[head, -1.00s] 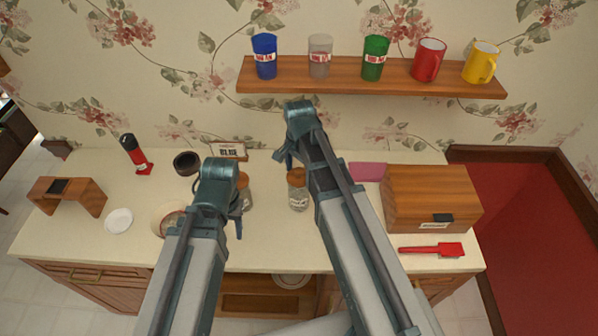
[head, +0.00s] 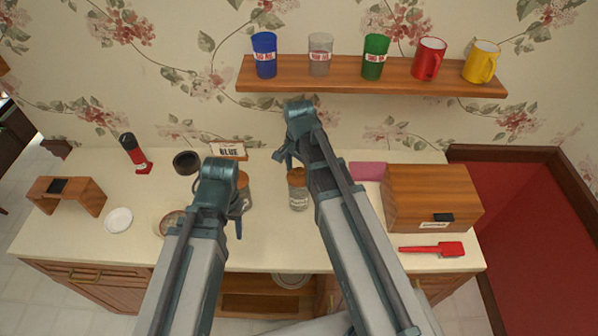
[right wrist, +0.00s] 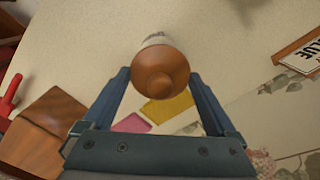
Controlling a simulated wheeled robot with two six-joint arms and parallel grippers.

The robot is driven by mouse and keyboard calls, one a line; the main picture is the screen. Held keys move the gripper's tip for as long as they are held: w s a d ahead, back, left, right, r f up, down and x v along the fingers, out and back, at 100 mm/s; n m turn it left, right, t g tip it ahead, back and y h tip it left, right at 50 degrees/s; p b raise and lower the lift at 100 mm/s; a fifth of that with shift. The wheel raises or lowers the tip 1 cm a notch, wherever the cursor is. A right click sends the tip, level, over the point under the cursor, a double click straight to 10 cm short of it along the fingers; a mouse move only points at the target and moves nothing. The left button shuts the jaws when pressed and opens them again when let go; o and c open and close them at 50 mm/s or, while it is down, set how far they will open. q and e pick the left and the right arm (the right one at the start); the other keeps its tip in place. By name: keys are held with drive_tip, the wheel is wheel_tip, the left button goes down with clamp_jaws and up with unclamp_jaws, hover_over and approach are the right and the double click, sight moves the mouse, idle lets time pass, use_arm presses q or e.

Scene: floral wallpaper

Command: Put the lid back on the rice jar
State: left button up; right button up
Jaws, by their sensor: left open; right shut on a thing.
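A clear jar (head: 298,200) with a pale label stands upright on the counter in the head view; I cannot read its label. A round wooden lid (head: 297,178) is at its top. In the right wrist view the lid (right wrist: 160,72) and its knob face the camera, hiding most of the jar (right wrist: 156,38). My right gripper (head: 284,158) is shut on the lid, with a finger on either side in the wrist view (right wrist: 160,80). I cannot tell whether the lid is fully seated. My left gripper (head: 238,215) is open beside another wooden-lidded jar (head: 245,192), partly hidden by it.
A wooden box (head: 430,195) and red brush-like tool (head: 435,249) lie right on the counter (head: 270,240). A pink board (head: 367,170) is behind my right arm. A BLUE sign (head: 228,150), dark round container (head: 186,163) and bowl (head: 165,222) are left. Cups line the shelf (head: 370,87).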

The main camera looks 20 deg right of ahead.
idle(0.3)
drive_tip(key=o, duration=1.1)
drive_tip(key=shift+o, duration=0.2)
drive_tip(key=shift+r, duration=0.1)
drive_tip(key=shift+r+p, duration=3.4)
drive_tip(key=shift+p, duration=0.1)
